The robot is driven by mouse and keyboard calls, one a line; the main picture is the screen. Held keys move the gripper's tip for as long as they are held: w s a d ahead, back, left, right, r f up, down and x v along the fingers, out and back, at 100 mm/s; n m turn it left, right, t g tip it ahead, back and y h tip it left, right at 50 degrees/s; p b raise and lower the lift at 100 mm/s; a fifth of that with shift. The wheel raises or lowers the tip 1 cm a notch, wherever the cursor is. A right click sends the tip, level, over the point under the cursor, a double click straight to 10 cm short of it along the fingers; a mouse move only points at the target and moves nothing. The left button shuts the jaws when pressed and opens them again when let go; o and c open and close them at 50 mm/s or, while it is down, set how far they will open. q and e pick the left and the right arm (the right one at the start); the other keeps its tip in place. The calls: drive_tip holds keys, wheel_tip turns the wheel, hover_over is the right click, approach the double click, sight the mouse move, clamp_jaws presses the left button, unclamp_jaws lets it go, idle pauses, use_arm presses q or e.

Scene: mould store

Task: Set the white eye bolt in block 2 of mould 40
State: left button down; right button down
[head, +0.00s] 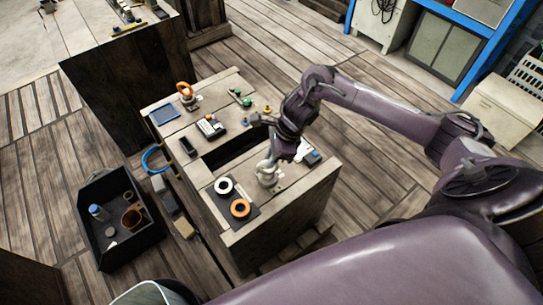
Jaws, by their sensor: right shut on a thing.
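My right gripper (271,155) reaches down over the near right part of the wooden bench (252,237). It is shut on the white eye bolt (267,175), which looks upright at the bench top. I cannot tell whether the bolt's foot is seated in a hole or just above the surface. An orange eye bolt (186,90) stands at the bench's far left corner. No number for mould 40 or block 2 is readable at this size. My left gripper is out of view.
A dark mat holds a white ring (224,178) and an orange ring (240,217). A dark open recess lies mid-bench. A blue tray (165,112), a grey device (210,127) and green-topped parts (246,101) sit farther back. A black crate (141,247) stands on the floor at left.

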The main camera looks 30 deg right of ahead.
drive_tip(key=shift+w, duration=0.1)
idle(0.3)
drive_tip(key=c, duration=1.3)
unclamp_jaws()
drive_tip(key=shift+f, duration=0.1)
drive_tip(key=b+v, duration=0.1)
drive_tip(key=v, duration=0.7)
